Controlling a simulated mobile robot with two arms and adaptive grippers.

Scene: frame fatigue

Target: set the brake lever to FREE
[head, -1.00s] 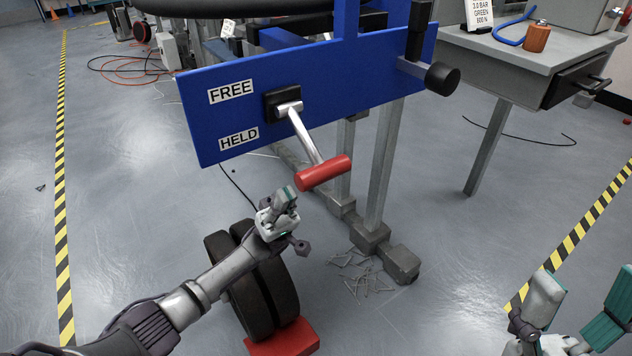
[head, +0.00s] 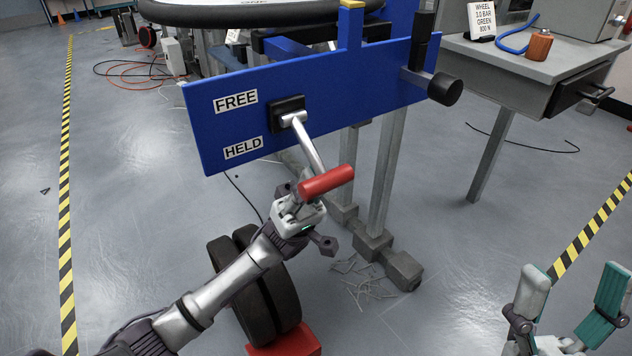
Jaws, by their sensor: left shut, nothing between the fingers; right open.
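The brake lever is a silver rod (head: 308,142) with a red handle (head: 327,181), mounted on a blue panel (head: 330,95). The rod slopes down and to the right from its black pivot block. The panel carries a FREE label (head: 236,101) above and a HELD label (head: 243,148) below; the handle hangs below the level of HELD. My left gripper (head: 298,199) is shut and empty, right at the left end of the red handle; the handle hides part of it, and contact is unclear. My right gripper (head: 570,290) is open and empty at the lower right, far from the lever.
Black wheels (head: 256,290) and a red block (head: 287,342) are under my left arm. A black knob (head: 445,89) sticks out at the panel's right. A grey bench (head: 520,62) stands at the right. Scattered pins (head: 362,276) lie by the stand's feet.

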